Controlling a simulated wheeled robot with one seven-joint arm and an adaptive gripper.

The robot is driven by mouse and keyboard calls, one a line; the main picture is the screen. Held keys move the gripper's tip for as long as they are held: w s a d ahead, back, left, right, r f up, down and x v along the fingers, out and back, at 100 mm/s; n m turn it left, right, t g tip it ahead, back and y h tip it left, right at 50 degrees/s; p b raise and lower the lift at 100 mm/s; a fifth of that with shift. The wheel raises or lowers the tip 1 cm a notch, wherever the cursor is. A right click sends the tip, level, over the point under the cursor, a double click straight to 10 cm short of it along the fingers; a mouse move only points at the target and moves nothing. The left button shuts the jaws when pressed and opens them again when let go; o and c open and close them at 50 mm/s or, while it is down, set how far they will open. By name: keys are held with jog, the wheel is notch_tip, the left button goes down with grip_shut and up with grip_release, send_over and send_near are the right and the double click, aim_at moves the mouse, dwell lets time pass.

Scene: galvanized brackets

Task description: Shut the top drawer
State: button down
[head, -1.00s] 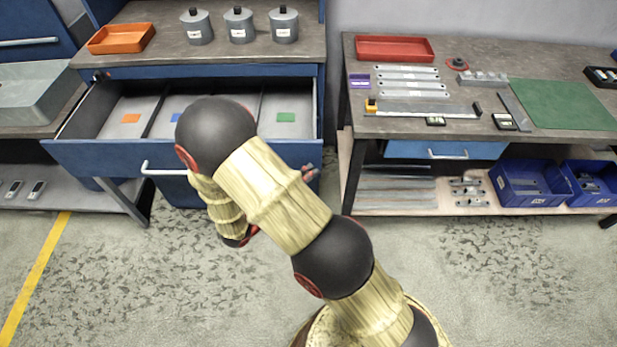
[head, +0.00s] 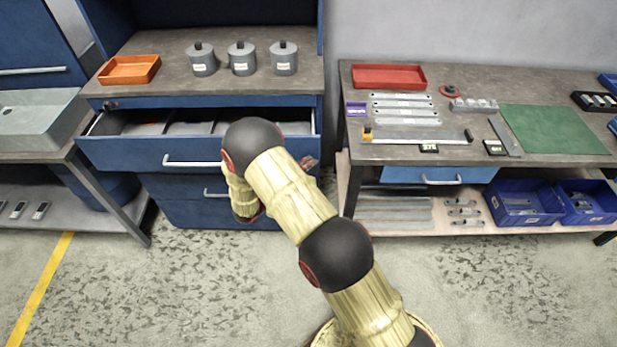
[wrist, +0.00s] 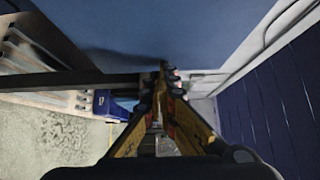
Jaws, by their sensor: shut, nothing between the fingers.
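The top drawer is a blue drawer with a pale bar handle (head: 192,162), in the cabinet under the grey worktop. Its blue front (head: 120,153) stands out from the cabinet, so the drawer is partly open. A strip of its divided inside shows above the front. My arm crosses in front of the drawer's right part. A small part of my gripper (head: 308,163) shows by the front's right end. In the wrist view my gripper (wrist: 167,75) is shut and empty, its tips close to a blue panel (wrist: 190,30). I cannot tell if they touch.
Three grey canisters (head: 241,60) and an orange tray (head: 129,69) stand on the worktop. A workbench (head: 455,85) with tools is close on the right, and a grey basin (head: 35,115) on the left. The floor in front is clear.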

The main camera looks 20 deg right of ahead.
jog(key=w+d, duration=0.2)
jog(key=w, duration=0.2)
jog(key=w+d, duration=0.1)
jog(key=w, duration=0.4)
jog(key=w+d, duration=0.2)
jog(key=w, duration=0.2)
jog(key=shift+w+d+b, duration=0.2)
jog(key=shift+d+b, duration=0.1)
jog(key=shift+w+d, duration=0.2)
jog(key=shift+w, duration=0.4)
jog(key=shift+r, duration=0.1)
